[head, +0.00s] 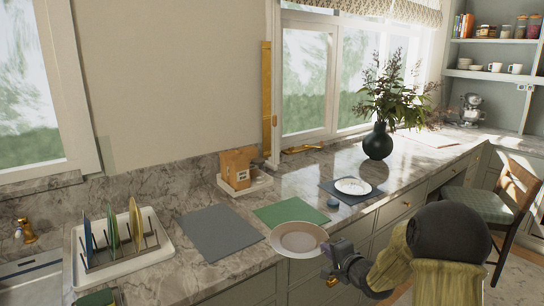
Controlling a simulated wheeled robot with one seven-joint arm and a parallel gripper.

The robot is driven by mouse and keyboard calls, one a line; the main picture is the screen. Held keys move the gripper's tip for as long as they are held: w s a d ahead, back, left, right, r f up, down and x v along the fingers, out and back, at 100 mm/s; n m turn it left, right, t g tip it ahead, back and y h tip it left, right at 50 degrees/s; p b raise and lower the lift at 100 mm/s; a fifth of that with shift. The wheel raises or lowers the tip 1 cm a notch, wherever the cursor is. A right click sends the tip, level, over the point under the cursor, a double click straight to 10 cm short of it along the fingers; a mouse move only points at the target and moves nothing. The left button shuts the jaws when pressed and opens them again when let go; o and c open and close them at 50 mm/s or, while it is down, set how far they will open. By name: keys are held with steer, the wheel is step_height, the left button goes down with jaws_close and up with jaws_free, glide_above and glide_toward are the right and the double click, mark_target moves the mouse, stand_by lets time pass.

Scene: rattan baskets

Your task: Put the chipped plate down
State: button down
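A round, pale beige plate (298,237) with a wide rim is at the counter's front edge, partly past it. No chip can be made out at this size. My gripper (330,248) is at the plate's right rim and appears shut on it; the fingertips are small and partly hidden. The plate looks about level, just in front of a green mat (289,212). A smaller white plate (352,186) lies on a dark mat (336,193) farther right.
A grey mat (219,231) lies bare to the left. A dish rack (118,246) with several plates stands far left. A small blue-grey object (333,203) sits between the green and dark mats.

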steer(key=s+f+m+h, duration=0.1)
steer(key=s+f+h, duration=0.1)
steer(key=s+f, duration=0.2)
steer(key=s+a+f+m+h, duration=0.1)
steer(key=s+f, duration=0.3)
steer(key=f, duration=0.7)
steer(key=s+f+m+t+h, duration=0.1)
steer(key=s+f, duration=0.3)
steer(key=f, duration=0.4)
steer(key=shift+a+f+m+h, duration=0.15)
steer(key=shift+f+m+h, duration=0.1)
steer(key=shift+m+h, duration=0.6)
step_height(320, 180, up, 5)
steer(key=p, duration=0.4)
steer(key=shift+s+f+p, duration=0.1)
steer(key=shift+p, duration=0.3)
steer(key=shift+f, duration=0.1)
steer(key=s+f, duration=0.4)
steer(key=f, duration=0.1)
steer(key=shift+s+f, duration=0.15)
steer(key=shift+s, duration=0.05)
